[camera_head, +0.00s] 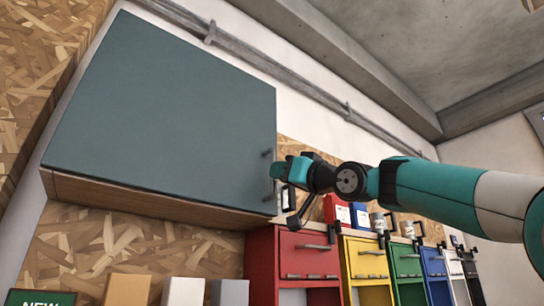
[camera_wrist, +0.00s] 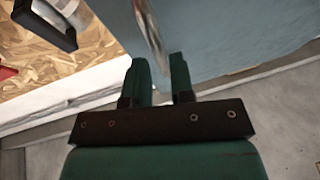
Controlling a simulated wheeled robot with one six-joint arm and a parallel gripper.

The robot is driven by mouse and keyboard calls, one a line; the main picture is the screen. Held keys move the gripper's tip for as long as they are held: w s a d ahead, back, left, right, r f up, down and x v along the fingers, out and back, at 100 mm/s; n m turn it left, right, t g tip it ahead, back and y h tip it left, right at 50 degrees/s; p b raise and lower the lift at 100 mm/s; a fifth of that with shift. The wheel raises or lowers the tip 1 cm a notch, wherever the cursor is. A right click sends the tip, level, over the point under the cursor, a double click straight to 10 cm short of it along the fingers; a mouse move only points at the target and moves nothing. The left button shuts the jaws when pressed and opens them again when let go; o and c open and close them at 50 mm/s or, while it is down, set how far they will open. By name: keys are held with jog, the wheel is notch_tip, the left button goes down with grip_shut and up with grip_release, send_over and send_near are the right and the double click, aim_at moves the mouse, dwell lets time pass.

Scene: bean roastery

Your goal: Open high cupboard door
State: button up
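The high cupboard's grey-blue door (camera_head: 165,110) fills the upper left of the head view and looks closed, flush over the wooden cupboard body (camera_head: 140,195). Its handle (camera_head: 267,154) is near the door's right edge, partly hidden by my gripper (camera_head: 277,170). In the wrist view the handle (camera_wrist: 150,25) is a metallic bar running down toward the gap between my two green fingers (camera_wrist: 160,62). The fingers are apart. The bar's lower end shows near the fingertips; I cannot tell whether it touches them. The door (camera_wrist: 225,35) also shows there.
Below the cupboard stand red (camera_head: 290,255), yellow (camera_head: 367,262) and green (camera_head: 406,262) drawer units, with small boxes and cans on top. A pipe (camera_head: 280,75) runs along the wall above. A dark frame-shaped handle (camera_wrist: 45,22) shows at the wrist view's upper left.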

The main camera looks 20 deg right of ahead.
jog(key=p+x, duration=0.1)
jog(key=x, duration=0.2)
jog(key=shift+w+a+p, duration=0.15)
jog(key=shift+w+p, duration=0.05)
jog(key=shift+p, duration=0.1)
grip_shut()
